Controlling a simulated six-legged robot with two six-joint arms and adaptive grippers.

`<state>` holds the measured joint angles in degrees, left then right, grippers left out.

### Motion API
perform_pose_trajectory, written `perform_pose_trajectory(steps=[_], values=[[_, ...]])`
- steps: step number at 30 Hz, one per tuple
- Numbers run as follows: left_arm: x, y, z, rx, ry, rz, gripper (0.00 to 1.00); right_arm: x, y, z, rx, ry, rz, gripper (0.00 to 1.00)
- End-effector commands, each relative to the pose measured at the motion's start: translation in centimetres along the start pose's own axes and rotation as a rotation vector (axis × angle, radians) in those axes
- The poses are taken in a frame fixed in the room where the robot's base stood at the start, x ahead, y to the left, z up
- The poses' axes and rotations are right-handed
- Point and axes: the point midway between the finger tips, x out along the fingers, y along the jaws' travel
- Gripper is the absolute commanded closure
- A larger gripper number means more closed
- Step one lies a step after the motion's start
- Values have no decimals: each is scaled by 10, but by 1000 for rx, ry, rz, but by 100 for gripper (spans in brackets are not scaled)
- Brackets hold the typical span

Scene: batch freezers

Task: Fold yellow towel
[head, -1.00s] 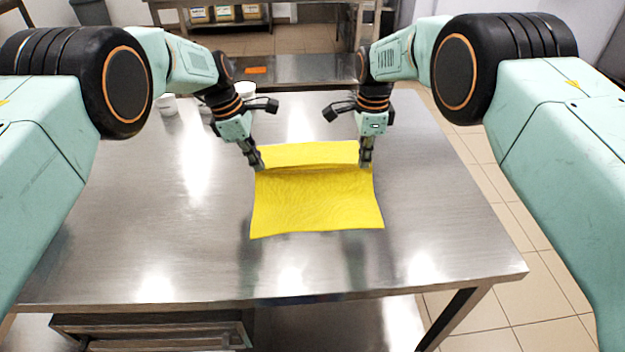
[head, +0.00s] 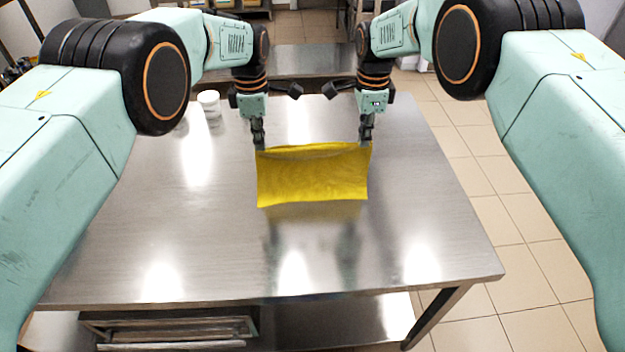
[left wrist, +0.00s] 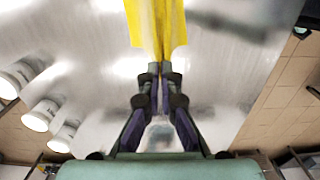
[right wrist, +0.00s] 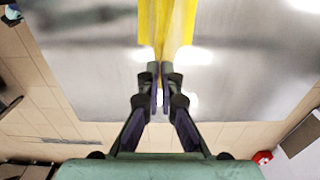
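The yellow towel (head: 312,178) hangs between my two grippers above the metal table (head: 200,240), with its lower edge toward the near side. A shadow or reflection shows on the table below it. My left gripper (head: 260,146) is shut on its upper left corner; the left wrist view shows the fingertips (left wrist: 160,70) closed on the towel (left wrist: 155,25). My right gripper (head: 365,140) is shut on its upper right corner; the right wrist view shows the same closed fingertips (right wrist: 160,70) on the towel (right wrist: 166,25). The towel sags slightly along its top between them.
White cups (head: 209,104) stand at the table's far left; several show in the left wrist view (left wrist: 40,114). The table front and both sides of the towel are clear. A drawer unit (head: 170,328) sits under the near edge.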

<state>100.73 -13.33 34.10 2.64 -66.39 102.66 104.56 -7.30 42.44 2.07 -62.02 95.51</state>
Motion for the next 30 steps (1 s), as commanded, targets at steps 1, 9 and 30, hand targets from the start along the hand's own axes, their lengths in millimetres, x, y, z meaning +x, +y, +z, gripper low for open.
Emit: perform_pose_trajectory(steps=[1, 9, 30], values=[[-10, 0, 0, 0, 0, 0, 100, -10, 0, 0, 0, 0, 0, 100], [-36, 0, 0, 0, -1, 0, 100, -36, 0, 0, 0, 0, 0, 100], [-82, 0, 1, 0, -1, 0, 100, -82, 0, 1, 0, 0, 0, 100]])
